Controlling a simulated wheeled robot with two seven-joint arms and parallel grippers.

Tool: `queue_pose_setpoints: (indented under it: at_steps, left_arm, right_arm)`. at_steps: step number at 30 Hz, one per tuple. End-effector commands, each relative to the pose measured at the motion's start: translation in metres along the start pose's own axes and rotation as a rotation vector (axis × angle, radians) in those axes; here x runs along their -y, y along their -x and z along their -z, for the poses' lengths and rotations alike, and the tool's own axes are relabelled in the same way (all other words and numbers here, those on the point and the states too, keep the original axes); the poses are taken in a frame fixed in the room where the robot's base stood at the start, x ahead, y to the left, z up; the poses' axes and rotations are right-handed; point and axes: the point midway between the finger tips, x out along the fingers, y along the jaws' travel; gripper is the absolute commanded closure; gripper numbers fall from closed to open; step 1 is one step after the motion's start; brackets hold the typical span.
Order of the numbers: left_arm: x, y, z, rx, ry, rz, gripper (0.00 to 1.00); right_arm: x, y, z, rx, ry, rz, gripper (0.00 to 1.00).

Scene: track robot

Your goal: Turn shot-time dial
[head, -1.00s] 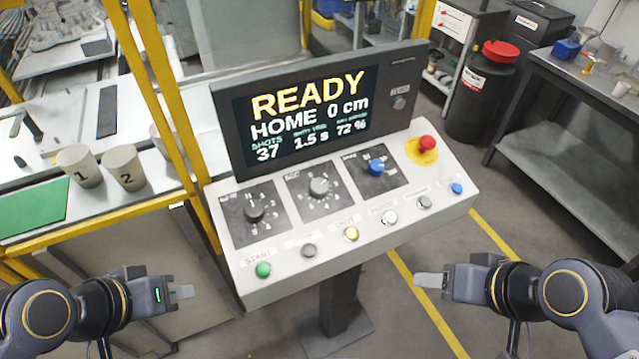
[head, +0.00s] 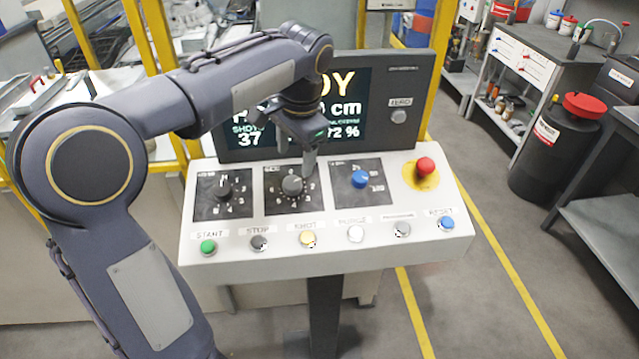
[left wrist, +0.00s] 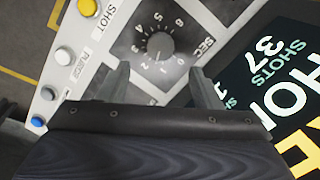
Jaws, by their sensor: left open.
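The shot-time dial (head: 292,185) is a grey round knob on the black middle plate marked SEC, with numbers around it. In the left wrist view the dial (left wrist: 160,43) lies ahead of the fingertips, in line with the gap between them. My left gripper (head: 308,168) points down at the panel, just above and behind the dial. It is open and empty; its two fingers (left wrist: 161,78) are spread apart in the left wrist view. I cannot tell whether a finger touches the plate. My right gripper is not in view.
A black dial (head: 223,190) is to the left, a blue dial (head: 360,179) to the right. A red emergency button (head: 426,166) stands at the panel's right. A row of buttons runs along the front, including a green one (head: 208,247). The display (head: 350,112) stands behind, partly hidden by my arm.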

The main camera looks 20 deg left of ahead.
Motion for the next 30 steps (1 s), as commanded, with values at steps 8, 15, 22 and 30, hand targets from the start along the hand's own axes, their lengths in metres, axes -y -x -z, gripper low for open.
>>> queue_pose_setpoints:
  at_steps: [8, 15, 22, 30]
  left_arm:
    - [-0.001, -0.044, -0.001, 0.003, 0.0, -0.003, 0.41]
    - [0.0, -0.069, -0.001, 0.001, 0.002, -0.002, 0.41]
    - [0.0, -0.072, -0.001, -0.002, 0.002, -0.002, 0.41]
    - [-0.001, -0.072, -0.001, -0.002, 0.002, -0.002, 0.66]
  right_arm:
    - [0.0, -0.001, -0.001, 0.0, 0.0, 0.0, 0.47]
    - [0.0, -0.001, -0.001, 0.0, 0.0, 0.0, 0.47]
    - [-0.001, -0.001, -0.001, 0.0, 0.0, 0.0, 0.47]
    - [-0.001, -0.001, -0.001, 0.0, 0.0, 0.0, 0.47]
